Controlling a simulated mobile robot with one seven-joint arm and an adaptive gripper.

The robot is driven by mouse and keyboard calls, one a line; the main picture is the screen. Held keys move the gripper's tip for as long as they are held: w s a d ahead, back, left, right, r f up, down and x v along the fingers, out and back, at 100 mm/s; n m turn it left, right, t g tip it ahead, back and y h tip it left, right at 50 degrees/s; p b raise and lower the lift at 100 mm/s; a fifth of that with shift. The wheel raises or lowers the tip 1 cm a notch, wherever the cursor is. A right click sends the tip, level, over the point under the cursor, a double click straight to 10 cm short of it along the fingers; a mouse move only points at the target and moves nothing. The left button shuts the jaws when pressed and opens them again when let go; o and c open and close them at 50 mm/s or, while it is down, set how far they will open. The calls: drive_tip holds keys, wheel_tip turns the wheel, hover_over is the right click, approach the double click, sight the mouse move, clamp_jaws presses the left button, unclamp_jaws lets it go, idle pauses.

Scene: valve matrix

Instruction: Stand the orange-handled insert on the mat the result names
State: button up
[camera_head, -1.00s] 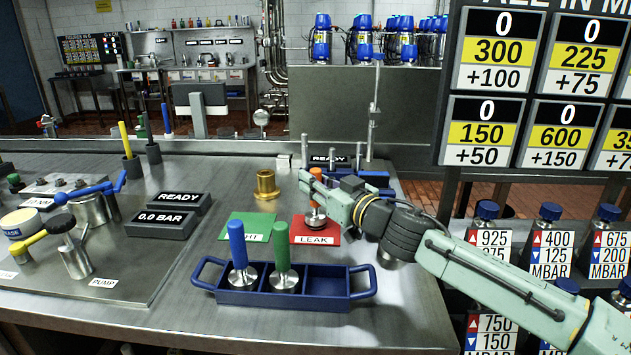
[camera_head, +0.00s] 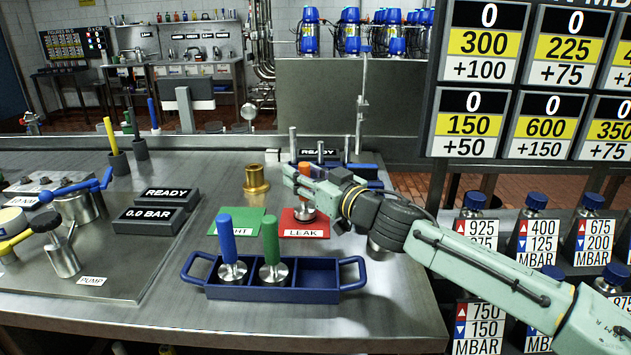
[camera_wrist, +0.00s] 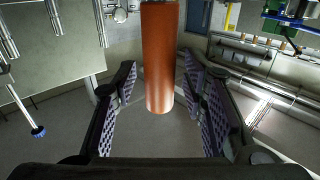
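The orange-handled insert (camera_head: 305,211) stands upright on the red mat marked LEAK (camera_head: 318,233) in the head view; my fingers hide part of its handle. My gripper (camera_head: 294,180) is at the handle, above the metal base. In the wrist view the orange handle (camera_wrist: 160,60) lies between my two padded fingers (camera_wrist: 160,100), with a visible gap on each side, so the gripper is open around it. The green mat (camera_head: 236,221) lies to the left of the red one, its label partly hidden by the blue handle.
A blue tray (camera_head: 318,294) in front holds a blue-handled insert (camera_head: 228,246) and a green-handled insert (camera_head: 271,247); its right compartments look empty. A brass piece (camera_head: 256,180) stands behind the mats. READY and 0.0 BAR displays (camera_head: 157,216) are at left.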

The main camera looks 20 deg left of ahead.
drive_tip(key=b+v, duration=0.2)
drive_tip(key=v, duration=1)
